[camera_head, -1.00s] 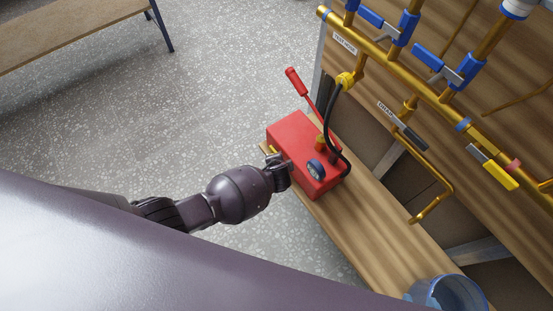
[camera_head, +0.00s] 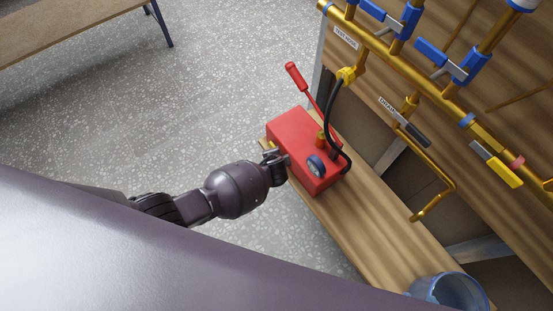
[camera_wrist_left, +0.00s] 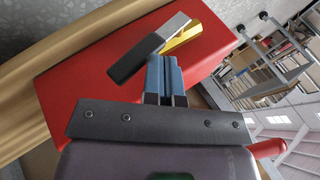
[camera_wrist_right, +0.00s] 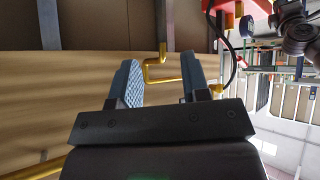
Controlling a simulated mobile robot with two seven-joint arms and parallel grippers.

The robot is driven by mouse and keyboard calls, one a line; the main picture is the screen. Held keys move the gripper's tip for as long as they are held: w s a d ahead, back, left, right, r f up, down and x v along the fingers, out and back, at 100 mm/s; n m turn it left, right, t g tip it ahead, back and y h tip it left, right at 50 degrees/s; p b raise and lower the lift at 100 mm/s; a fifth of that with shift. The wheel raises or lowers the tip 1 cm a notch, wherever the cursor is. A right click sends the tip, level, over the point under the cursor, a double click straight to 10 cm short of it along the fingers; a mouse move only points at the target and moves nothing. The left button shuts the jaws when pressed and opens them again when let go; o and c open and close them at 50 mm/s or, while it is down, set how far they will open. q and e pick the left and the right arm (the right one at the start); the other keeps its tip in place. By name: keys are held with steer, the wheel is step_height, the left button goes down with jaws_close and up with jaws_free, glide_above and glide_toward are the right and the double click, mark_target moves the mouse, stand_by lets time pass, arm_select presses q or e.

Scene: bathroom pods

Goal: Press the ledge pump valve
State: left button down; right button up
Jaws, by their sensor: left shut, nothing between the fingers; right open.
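The red ledge pump (camera_head: 292,137) stands on the wooden ledge (camera_head: 350,225), with a gauge, a black hose and a raised red handle. Its small valve lever, with a black grip (camera_wrist_left: 138,60), a metal plate and a yellow part, is at its side in the left wrist view. My left gripper (camera_wrist_left: 164,62) is shut and empty, its fingertips close by the black grip; I cannot tell if they touch. It also shows in the head view (camera_head: 272,156) at the pump's side.
Brass pipes (camera_head: 425,75) with blue, yellow and black valve handles run along the wooden wall panel. A bent brass pipe (camera_wrist_right: 162,78) shows beyond my right fingers. A blue transparent container (camera_head: 447,291) stands on the ledge. A bench (camera_head: 75,32) stands at the upper left; grey floor lies between.

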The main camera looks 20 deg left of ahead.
arm_select(q)
steer(key=r, duration=0.1)
steer(key=w+r+p, duration=0.1)
steer(key=shift+a+r+p, duration=0.2)
steer(key=shift+r+p, duration=0.1)
steer(key=shift+r, duration=0.1)
step_height(320, 180, up, 3)
steer(key=shift+f+p, duration=0.1)
steer(key=shift+p, duration=0.75)
steer(key=s+d+r+p, duration=0.2)
steer(key=s+r+p, duration=0.1)
steer(key=s, duration=0.4)
steer(key=shift+s+d+r+p, duration=0.3)
steer(key=shift+d+r, duration=0.1)
steer(key=shift+r, duration=0.45)
arm_select(e)
step_height(320, 180, up, 6)
steer(key=t, duration=0.1)
steer(key=shift+w+d, duration=0.3)
steer(key=shift+r, duration=0.2)
